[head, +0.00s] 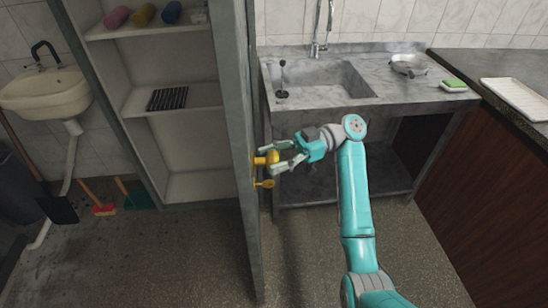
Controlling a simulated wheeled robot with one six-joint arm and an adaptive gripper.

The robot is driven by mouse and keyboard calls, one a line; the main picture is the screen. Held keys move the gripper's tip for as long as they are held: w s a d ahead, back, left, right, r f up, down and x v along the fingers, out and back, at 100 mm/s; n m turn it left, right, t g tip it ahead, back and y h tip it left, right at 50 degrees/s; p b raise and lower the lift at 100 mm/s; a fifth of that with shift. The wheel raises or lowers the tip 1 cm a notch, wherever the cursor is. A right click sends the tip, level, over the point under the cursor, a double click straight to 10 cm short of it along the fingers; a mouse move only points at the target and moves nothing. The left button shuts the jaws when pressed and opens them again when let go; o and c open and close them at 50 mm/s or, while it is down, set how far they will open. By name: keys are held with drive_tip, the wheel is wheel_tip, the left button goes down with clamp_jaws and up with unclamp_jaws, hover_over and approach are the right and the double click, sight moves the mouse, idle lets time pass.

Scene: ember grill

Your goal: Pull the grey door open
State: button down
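The grey door (243,200) is seen nearly edge-on and stands swung out from a cabinet, so the shelves to its left show. A yellow knob or handle (264,184) sits on the door's right face, with yellow parts one above the other. My gripper (270,165) is at this yellow hardware, its fingers pointing left towards the door. The two fingers are spread apart, with the upper yellow part between or just beyond their tips. I cannot tell whether they touch it.
The cabinet shelves (185,103) hold rolled cloths (144,14) and a dark rack (167,98). A marble sink counter (400,92) stands behind my arm, and a dark wooden counter (480,190) is at right. A basin (45,93), a shovel and brushes are at left. Floor in front is clear.

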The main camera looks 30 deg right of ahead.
drive_tip(key=shift+c, duration=2.3)
unclamp_jaws()
drive_tip(key=shift+f, duration=0.1)
wheel_tip(320, 180, up, 10)
drive_tip(key=shift+r, duration=0.1)
drive_tip(key=shift+d, duration=0.15)
